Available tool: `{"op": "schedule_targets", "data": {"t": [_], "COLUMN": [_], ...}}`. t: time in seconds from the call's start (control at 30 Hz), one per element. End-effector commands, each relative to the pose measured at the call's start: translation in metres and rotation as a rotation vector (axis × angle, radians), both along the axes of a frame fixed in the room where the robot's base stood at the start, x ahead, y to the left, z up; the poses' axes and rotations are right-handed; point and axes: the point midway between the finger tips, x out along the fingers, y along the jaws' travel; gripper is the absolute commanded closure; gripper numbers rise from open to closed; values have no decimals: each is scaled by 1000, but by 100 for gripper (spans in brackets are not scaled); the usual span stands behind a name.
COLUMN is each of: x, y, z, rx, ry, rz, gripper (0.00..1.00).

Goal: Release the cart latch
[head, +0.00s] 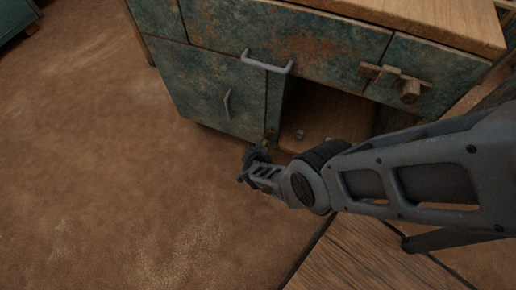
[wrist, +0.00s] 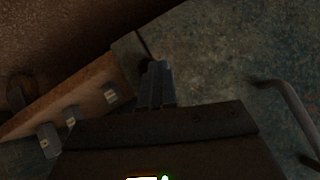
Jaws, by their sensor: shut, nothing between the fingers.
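The cart is a worn teal cabinet (head: 200,70) with a wooden top in the head view. A latch-like wooden bar with a round knob (head: 410,91) sits on its upper right front. My gripper (head: 250,165) is low, at the bottom edge of the cabinet beside the open lower bay, well below and left of that fitting. In the wrist view my gripper (wrist: 158,70) is shut and empty, close to a teal panel (wrist: 215,60). A wooden strip with metal blocks (wrist: 80,105) lies left of the fingers; I cannot tell whether it is a latch.
A grey bar handle (head: 267,64) is on the drawer front; a smaller handle (head: 227,104) is on the door below. A curved handle (wrist: 290,112) shows at right in the wrist view. Wooden planks (head: 370,250) lie at the lower right. The brown floor (head: 110,190) at left is clear.

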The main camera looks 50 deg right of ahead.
Motion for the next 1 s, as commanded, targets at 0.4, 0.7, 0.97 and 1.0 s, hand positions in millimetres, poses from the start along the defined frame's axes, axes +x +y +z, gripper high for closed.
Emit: {"op": "schedule_targets", "data": {"t": [0.4, 0.7, 0.97, 1.0], "x": [4, 5, 3, 3], "y": [-3, -4, -2, -2], "z": [-4, 11, 13, 13], "rx": [19, 15, 13, 13], "ry": [-10, -10, -5, -5], "rz": [-8, -6, -2, -2], "gripper": [100, 100, 100, 100]}}
